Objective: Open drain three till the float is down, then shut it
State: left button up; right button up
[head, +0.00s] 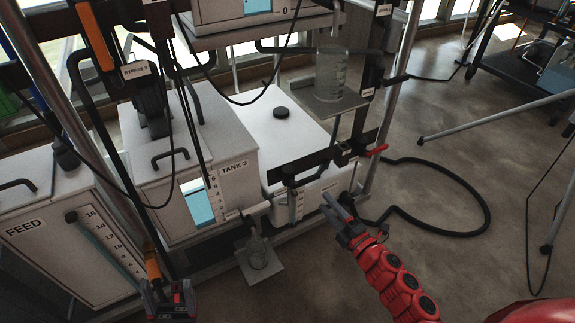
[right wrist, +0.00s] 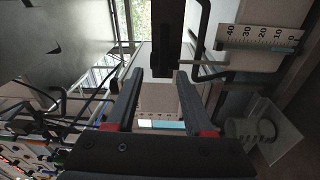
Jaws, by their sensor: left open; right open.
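Tank three (head: 185,150) is a white box with a "TANK 3" label, a number scale and a blue-filled window (head: 198,203). A pale valve fitting (head: 246,212) sits low at its front right; no drain label is readable and its setting is unclear. A clear glass vessel (head: 258,252) stands on a small plate below. My right gripper (head: 333,202) is open and empty, right of the fitting and apart from it. Its open fingers show in the right wrist view (right wrist: 157,74). My left gripper (head: 172,292) is open at the bottom left. I cannot make out a float.
The feed tank (head: 40,215) stands left. A red lever (head: 376,150) sits on the frame at right, below a shelf with a glass beaker (head: 331,75). A black hose (head: 470,232) loops over the floor. A 0–40 scale (right wrist: 262,36) shows in the wrist view.

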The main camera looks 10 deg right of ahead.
aim_at(313, 180)
jog(key=shift+h, duration=0.6)
jog(key=x, duration=0.3)
jog(key=d+b+x, duration=0.1)
jog(key=x, duration=0.7)
jog(key=shift+w+d+f+b, duration=0.2)
jog(key=shift+w+d+b, duration=0.1)
jog(key=shift+d, duration=0.05)
grip_shut()
dwell(0.8)
